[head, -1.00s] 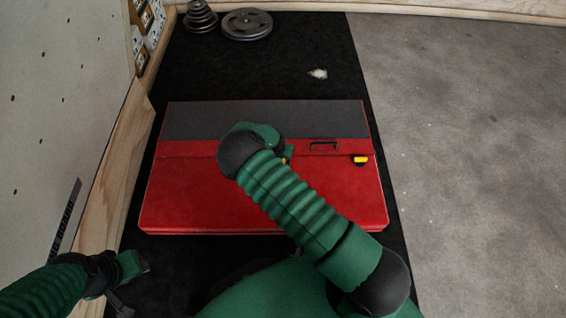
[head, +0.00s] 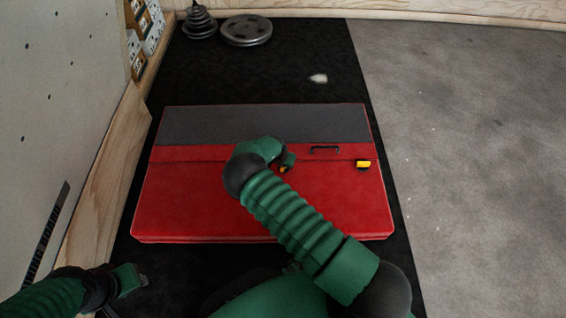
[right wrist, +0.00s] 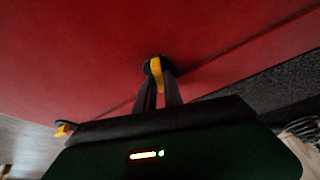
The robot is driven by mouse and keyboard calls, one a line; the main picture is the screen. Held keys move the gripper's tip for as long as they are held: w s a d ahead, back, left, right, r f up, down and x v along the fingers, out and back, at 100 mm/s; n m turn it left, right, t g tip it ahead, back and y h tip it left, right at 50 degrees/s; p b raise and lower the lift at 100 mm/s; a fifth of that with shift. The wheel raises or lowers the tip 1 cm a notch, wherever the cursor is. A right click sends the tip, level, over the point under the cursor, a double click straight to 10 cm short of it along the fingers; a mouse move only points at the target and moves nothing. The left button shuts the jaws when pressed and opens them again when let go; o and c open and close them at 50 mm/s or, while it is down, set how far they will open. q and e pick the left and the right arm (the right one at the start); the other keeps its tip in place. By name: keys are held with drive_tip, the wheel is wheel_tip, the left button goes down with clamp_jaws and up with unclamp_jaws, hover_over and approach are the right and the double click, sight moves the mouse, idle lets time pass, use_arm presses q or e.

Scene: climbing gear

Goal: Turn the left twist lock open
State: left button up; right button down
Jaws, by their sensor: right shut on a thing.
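The red case (head: 180,205) with a dark grey strip lies flat on the black mat. The left twist lock (head: 284,170), black with a yellow handle, sits on its seam, partly hidden by my right gripper (head: 285,162). In the right wrist view, the two fingers of my right gripper (right wrist: 160,88) are shut on the yellow handle of the left twist lock (right wrist: 156,73). The right twist lock (head: 363,164) is untouched; it also shows in the right wrist view (right wrist: 63,129). My left gripper (head: 130,281) hangs at the lower left, away from the case; its fingers are unclear.
A black carry handle (head: 325,149) sits on the case between the locks. A wooden-edged climbing wall (head: 70,120) stands close on the left. Weight plates (head: 246,31) and a stacked weight (head: 200,22) lie at the back. Grey floor (head: 480,170) on the right is clear.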

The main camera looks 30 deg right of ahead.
drive_tip(key=shift+s+d+r+p, duration=0.1)
drive_tip(key=shift+p, duration=0.3)
drive_tip(key=shift+s+d+r+n+p, duration=0.1)
drive_tip(key=shift+r+n+p, duration=0.1)
drive_tip(key=shift+n+p, duration=0.7)
drive_tip(key=shift+f+n+t+y+p, duration=0.2)
drive_tip(key=shift+n+t+y+p, duration=0.15)
drive_tip(key=shift+n+p, duration=0.35)
drive_tip(key=shift+f+n+y+p, duration=0.15)
drive_tip(key=shift+n+y+p, duration=0.2)
drive_tip(key=shift+n, duration=0.25)
drive_tip(key=c, duration=1.5)
unclamp_jaws()
drive_tip(key=shift+t, duration=0.25)
drive_tip(key=shift+o, duration=0.2)
